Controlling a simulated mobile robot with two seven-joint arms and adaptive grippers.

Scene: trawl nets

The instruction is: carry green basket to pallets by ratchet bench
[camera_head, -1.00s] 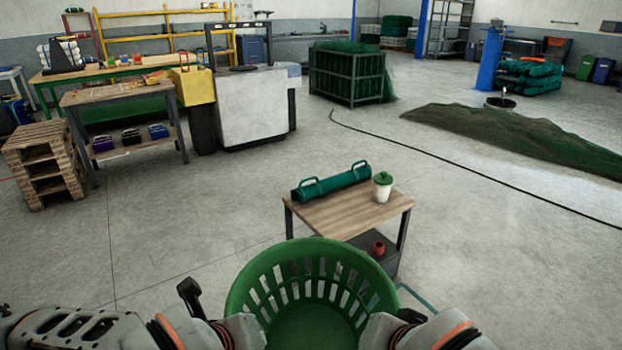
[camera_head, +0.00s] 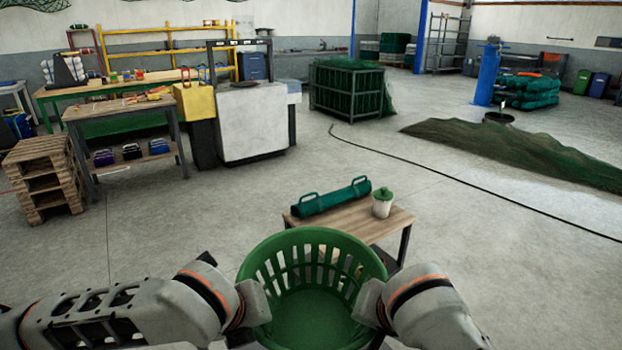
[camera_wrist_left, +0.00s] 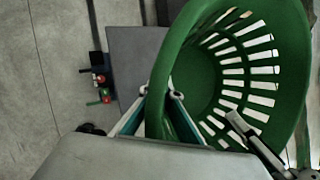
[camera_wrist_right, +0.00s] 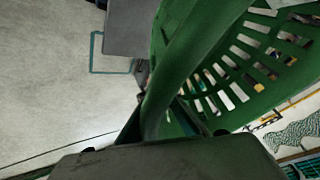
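A green slatted basket (camera_head: 312,320) is held in front of me at the bottom of the head view, upright and seemingly empty. My left gripper (camera_wrist_left: 160,97) has its fingers on both sides of the basket's rim in the left wrist view. My right gripper (camera_wrist_right: 165,125) straddles the opposite rim in the right wrist view; its fingertips are partly hidden. Both appear closed on the rim. A stack of wooden pallets (camera_head: 45,172) stands on the floor at the left, beside a wooden-topped bench (camera_head: 100,110) with purple, black and blue ratchet-like items (camera_head: 131,152) on its lower shelf.
A small table (camera_head: 345,222) with a green case (camera_head: 333,196) and a white, green-lidded jar (camera_head: 382,203) stands just beyond the basket. A white machine (camera_head: 250,125) is farther back. A dark cable (camera_head: 450,175) and net heap (camera_head: 520,150) lie right. Floor at left is clear.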

